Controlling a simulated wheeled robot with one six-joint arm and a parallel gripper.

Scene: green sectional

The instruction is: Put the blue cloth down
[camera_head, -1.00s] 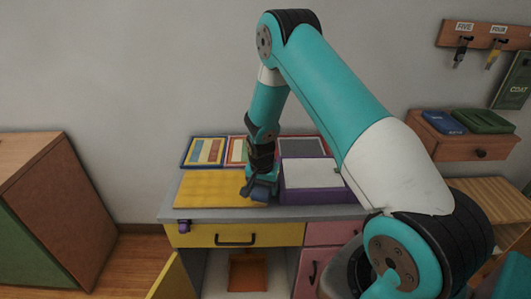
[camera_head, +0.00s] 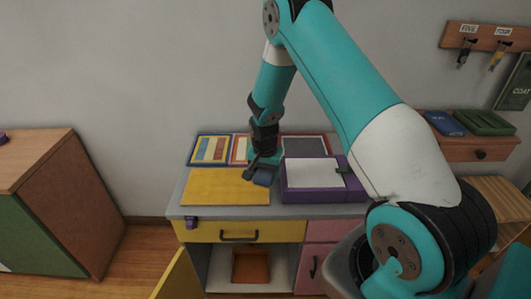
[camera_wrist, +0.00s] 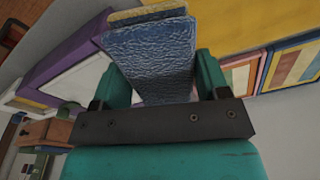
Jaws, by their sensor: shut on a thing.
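My gripper (camera_head: 262,172) is shut on the blue cloth (camera_wrist: 155,60), which sits between its teal fingers in the wrist view. The cloth looks like a folded, textured blue pad with a tan-yellow strip at its far end. In the head view the cloth (camera_head: 264,178) shows small and dark blue under the gripper. It appears near the right edge of the yellow mat (camera_head: 225,188), beside the purple box. I cannot tell whether the cloth touches the surface below.
The purple box (camera_head: 310,195) with a white top stands right of the mat on the grey counter (camera_head: 180,211). Framed panels (camera_head: 208,150) line the back. A yellow cabinet door (camera_head: 178,278) stands open below. A brown cabinet (camera_head: 75,190) is at left.

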